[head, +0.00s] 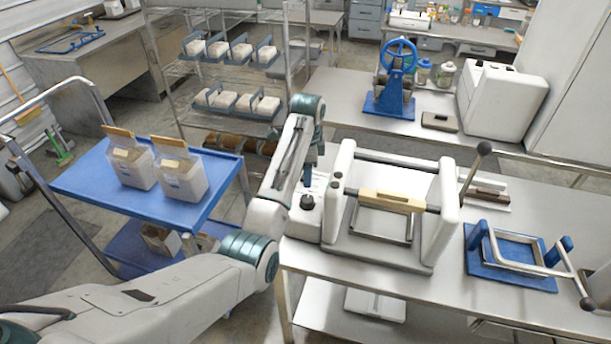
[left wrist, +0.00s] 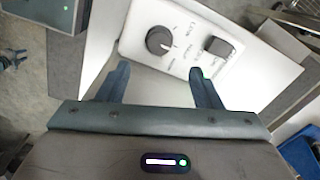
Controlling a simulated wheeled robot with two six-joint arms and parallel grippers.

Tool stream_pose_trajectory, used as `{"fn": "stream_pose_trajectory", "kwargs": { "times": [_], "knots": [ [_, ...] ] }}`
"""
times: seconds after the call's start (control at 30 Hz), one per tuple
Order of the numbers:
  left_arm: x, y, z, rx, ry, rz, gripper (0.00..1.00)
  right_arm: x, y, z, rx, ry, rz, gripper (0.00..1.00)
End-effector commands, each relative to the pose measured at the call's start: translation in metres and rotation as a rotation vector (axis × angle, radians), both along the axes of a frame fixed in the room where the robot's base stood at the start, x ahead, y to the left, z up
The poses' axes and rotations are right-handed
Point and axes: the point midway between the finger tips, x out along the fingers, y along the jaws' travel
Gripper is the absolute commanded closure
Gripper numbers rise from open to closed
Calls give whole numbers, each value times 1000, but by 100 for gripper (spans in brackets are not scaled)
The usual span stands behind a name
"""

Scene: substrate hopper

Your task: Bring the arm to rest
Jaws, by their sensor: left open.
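My left arm comes in from the left in the head view, rises at the elbow and bends down over the steel table. My left gripper (head: 309,178) hangs beside the white machine's control panel, its fingers partly hidden by the arm. In the left wrist view the gripper (left wrist: 158,76) is open, with nothing between its two blue-grey fingers. Beyond the fingertips is the white control panel (left wrist: 186,28) with a round black knob (left wrist: 160,41) and a dark square switch (left wrist: 218,47). The knob also shows in the head view (head: 307,202). My right gripper is not in view.
The white framed machine (head: 337,205) with a wooden-fronted bar (head: 392,201) stands right of my gripper. A blue-based frame (head: 510,270) lies farther right. A blue cart (head: 120,203) with two white bins stands left. A wire rack (head: 235,130) stands behind.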

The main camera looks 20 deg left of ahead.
Motion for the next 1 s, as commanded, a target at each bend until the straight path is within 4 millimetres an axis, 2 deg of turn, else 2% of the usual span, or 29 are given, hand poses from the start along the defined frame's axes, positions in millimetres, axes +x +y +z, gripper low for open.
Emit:
{"fn": "stream_pose_trajectory", "kwargs": {
  "times": [0.13, 0.33, 0.47, 0.57, 0.67, 0.8, 1.0],
  "knots": [
    [0, 0, 0, 0, 0, 0, 41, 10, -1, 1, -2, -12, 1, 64],
    [-1, 0, -1, 0, 0, 2, 41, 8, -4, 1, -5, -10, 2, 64],
    [-12, 6, -18, 0, -6, 47, 41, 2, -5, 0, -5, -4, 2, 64],
    [-34, 16, -46, 1, -24, 131, 41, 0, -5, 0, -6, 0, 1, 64],
    [-66, 29, -77, 2, -50, 245, 41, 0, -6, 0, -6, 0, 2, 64],
    [-117, 46, -112, 2, -91, 404, 41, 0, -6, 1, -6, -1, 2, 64],
    [-197, 66, -144, 0, -152, 614, 41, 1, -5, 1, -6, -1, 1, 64]
  ]
}}
